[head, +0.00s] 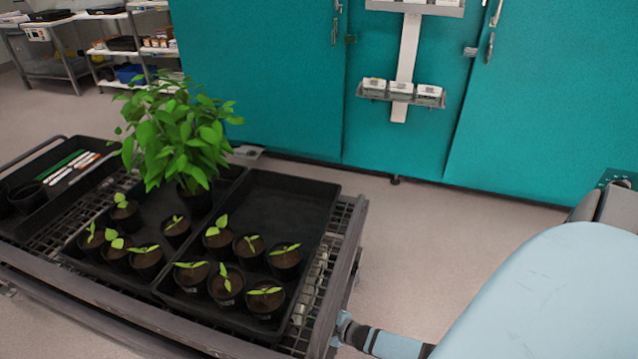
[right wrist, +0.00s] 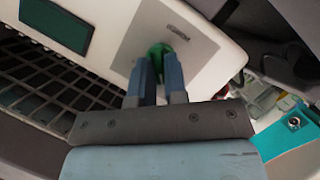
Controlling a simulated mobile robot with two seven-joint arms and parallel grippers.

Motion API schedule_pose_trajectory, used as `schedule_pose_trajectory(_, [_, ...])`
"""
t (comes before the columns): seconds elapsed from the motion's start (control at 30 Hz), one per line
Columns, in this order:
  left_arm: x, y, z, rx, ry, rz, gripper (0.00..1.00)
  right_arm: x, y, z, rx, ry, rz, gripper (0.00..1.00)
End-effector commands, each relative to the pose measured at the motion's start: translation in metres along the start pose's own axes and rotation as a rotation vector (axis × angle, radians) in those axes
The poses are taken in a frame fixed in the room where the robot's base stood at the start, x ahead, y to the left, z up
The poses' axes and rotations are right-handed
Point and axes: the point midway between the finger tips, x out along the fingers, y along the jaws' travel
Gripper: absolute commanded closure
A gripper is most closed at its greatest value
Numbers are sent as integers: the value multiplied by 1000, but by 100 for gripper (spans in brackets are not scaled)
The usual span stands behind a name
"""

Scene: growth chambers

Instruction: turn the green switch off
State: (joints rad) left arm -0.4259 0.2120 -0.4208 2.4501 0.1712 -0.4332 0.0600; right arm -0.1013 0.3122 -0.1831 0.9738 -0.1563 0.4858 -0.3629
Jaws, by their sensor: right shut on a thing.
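The green switch (right wrist: 157,49) shows in the right wrist view on a grey plate set in a white panel (right wrist: 120,22). My right gripper (right wrist: 157,66) is at the switch, with its two blue fingers shut on it. The fingers hide part of the switch, and I cannot tell its exact turn angle. The head view does not show the switch or the right gripper; my large light-blue arm link fills its lower right. My left gripper is in neither view.
A mesh-top cart (head: 343,235) carries black trays of potted seedlings and a bushy green plant (head: 180,135) in the head view. Teal chamber doors (head: 265,75) stand behind it. Shelving (head: 110,52) is at the far left. Bare floor (head: 440,225) lies between cart and doors.

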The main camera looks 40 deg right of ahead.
Motion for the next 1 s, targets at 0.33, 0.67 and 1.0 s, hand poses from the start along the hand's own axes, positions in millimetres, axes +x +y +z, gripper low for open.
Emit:
schedule_pose_trajectory(0.33, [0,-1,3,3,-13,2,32,0,-1,0,-56,0,23,100])
schedule_pose_trajectory(0.67, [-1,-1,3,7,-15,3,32,0,-1,0,-59,1,23,100])
schedule_pose_trajectory(1.0, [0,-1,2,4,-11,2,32,0,-1,0,-58,1,24,61])
